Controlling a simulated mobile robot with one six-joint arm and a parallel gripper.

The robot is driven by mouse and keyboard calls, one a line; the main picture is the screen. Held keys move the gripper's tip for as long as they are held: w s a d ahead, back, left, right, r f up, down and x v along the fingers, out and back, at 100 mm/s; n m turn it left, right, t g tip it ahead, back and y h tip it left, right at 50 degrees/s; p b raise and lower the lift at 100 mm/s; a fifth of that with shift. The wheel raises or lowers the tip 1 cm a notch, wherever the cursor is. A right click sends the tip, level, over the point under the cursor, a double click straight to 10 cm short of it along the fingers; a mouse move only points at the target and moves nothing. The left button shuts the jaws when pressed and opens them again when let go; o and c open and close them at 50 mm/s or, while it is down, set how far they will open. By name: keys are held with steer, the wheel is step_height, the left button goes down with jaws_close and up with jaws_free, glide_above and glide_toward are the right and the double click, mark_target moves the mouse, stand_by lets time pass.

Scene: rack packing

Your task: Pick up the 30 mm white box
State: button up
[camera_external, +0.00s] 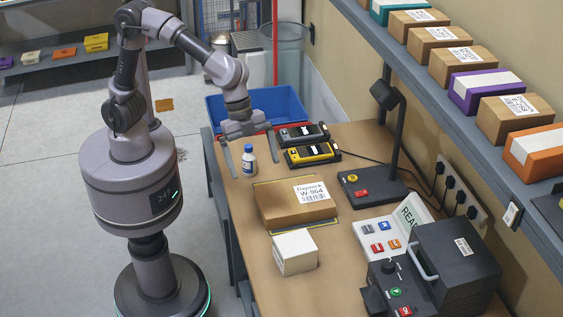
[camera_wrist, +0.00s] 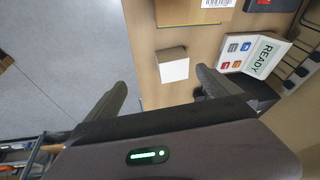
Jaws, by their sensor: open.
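The white box (camera_external: 295,252) stands on the wooden workbench, just in front of a flat brown cardboard box. It also shows in the wrist view (camera_wrist: 172,66), on the bench between and beyond my fingertips. My gripper (camera_external: 250,158) is open and empty. In the external view it hangs over the far left end of the bench, around or near a small white bottle with a blue cap (camera_external: 249,160), well apart from the white box. In the wrist view my gripper (camera_wrist: 158,80) has its two fingers spread wide. Nothing hides the white box.
The cardboard box (camera_external: 285,208) lies between my gripper and the white box. Two handheld devices (camera_external: 310,153) lie near the gripper. A lamp (camera_external: 390,130), a READY sign (camera_external: 412,213) and a black machine (camera_external: 455,262) stand at right. A shelf of boxes overhangs the right.

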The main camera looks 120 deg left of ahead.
steer(key=h+p, duration=0.1)
steer(key=p, duration=0.1)
glide_toward(291, 236)
steer(key=shift+m, duration=0.4)
steer(key=b+x, duration=0.3)
steer(key=x, duration=0.6)
steer(key=shift+a, duration=0.1)
steer(key=shift+g, duration=0.3)
steer(key=x, duration=0.2)
steer(key=b+x, duration=0.1)
steer(key=x, duration=0.2)
steer(key=shift+w+f+b, duration=0.2)
steer(key=shift+w+b, duration=0.1)
steer(key=shift+w, duration=0.05)
steer(key=shift+r, duration=0.1)
